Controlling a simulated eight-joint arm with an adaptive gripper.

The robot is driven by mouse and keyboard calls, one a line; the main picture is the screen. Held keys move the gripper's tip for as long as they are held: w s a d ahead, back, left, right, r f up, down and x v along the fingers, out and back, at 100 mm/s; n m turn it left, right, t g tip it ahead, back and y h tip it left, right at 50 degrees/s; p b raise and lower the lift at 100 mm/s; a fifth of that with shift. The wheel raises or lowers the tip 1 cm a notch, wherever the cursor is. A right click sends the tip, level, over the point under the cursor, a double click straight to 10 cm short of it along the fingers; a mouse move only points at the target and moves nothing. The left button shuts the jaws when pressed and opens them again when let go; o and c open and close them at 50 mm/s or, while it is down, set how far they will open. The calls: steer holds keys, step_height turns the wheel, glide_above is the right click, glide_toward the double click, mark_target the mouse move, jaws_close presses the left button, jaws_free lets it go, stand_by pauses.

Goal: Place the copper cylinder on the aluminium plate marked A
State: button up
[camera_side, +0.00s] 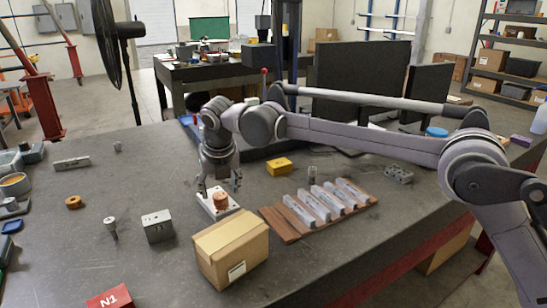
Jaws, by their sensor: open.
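The copper cylinder (220,200) stands upright on a pale, light-coloured plate (209,211) on the dark table. No letter on that plate can be read from here. My gripper (220,188) points down just above and behind the cylinder, its fingers spread to either side of it. The gripper is open. I cannot tell whether a finger touches the cylinder. The gripper hides part of the plate's far side.
A cardboard box (232,250) stands close in front of the plate. A wooden board (285,231) with several grey bars lies to the right, a yellow block (279,166) behind it. A grey steel block (158,226) stands to the left. The table's left middle has free room.

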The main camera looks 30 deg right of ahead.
steer(key=d+v, duration=0.1)
steer(key=v, duration=0.7)
steer(key=s+d+r+m, duration=0.2)
steer(key=s+d+m, duration=1)
steer(key=d+m, duration=0.4)
steer(key=s+d+f+m+t, duration=0.1)
steer(key=s+d+f+m, duration=0.4)
steer(key=s+m, duration=0.3)
steer(key=s+d+f+m+t, duration=0.1)
steer(key=s+d+f+m, duration=0.4)
steer(key=s+f+m, duration=0.2)
steer(key=s+m, duration=0.1)
steer(key=m, duration=0.1)
steer(key=shift+s+f+m+t+y, duration=0.3)
steer(key=shift+f+m+y, duration=0.1)
